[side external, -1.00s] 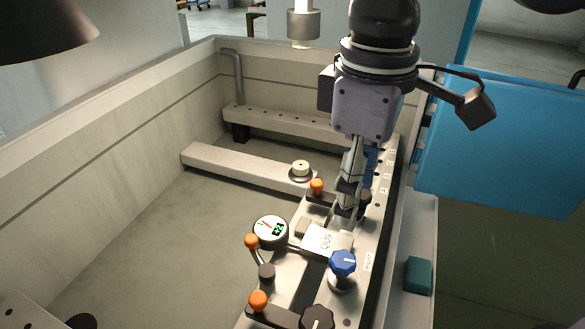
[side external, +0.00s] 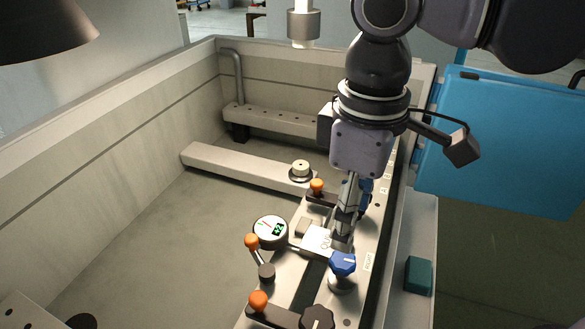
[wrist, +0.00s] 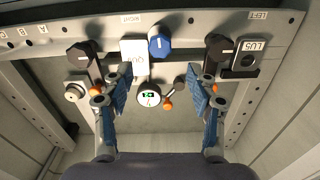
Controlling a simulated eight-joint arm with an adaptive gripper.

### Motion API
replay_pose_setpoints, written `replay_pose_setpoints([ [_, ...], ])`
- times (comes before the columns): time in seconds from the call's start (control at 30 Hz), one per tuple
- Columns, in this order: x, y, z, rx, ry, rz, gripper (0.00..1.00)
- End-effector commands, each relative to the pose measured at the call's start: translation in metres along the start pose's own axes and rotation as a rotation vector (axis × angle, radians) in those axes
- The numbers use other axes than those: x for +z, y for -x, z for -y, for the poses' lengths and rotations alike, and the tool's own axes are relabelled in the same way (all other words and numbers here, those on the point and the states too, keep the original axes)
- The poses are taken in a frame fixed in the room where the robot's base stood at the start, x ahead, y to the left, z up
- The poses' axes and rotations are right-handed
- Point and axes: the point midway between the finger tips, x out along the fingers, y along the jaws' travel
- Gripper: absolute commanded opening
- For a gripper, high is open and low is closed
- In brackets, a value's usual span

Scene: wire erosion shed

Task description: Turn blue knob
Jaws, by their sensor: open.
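The blue knob (side external: 343,263) with a white pointer line stands on a metal post on the fixture rail, in front of a light marked block (side external: 317,241). My gripper (side external: 342,240) points down just behind the knob, over or beside the block, and does not hold the knob. In the wrist view the blue knob (wrist: 160,42) is at the top centre, beyond my gripper (wrist: 160,92), whose two blue-padded fingers are spread wide with nothing between them gripped. The knob's post is mostly hidden in the wrist view.
A round dial gauge (side external: 270,230) sits left of the block. Orange-tipped levers (side external: 258,300) and a black knob (side external: 317,318) stand close by. A black knob (wrist: 216,50) is right of the blue knob in the wrist view. The tank floor (side external: 160,250) at left is clear.

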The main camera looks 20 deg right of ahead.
Motion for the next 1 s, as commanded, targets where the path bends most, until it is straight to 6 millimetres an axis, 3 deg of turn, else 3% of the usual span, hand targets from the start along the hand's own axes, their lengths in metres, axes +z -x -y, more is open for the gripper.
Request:
replay_pose_setpoints([
  [0.3,0.000,-0.051,0.000,0.000,0.000,0.000,0.58],
  [0.5,0.000,-0.072,0.000,0.000,0.000,0.000,0.58],
  [0.97,0.000,-0.081,0.000,0.000,0.000,0.000,0.58],
  [1.0,0.000,-0.081,0.000,0.000,0.000,0.000,0.47],
])
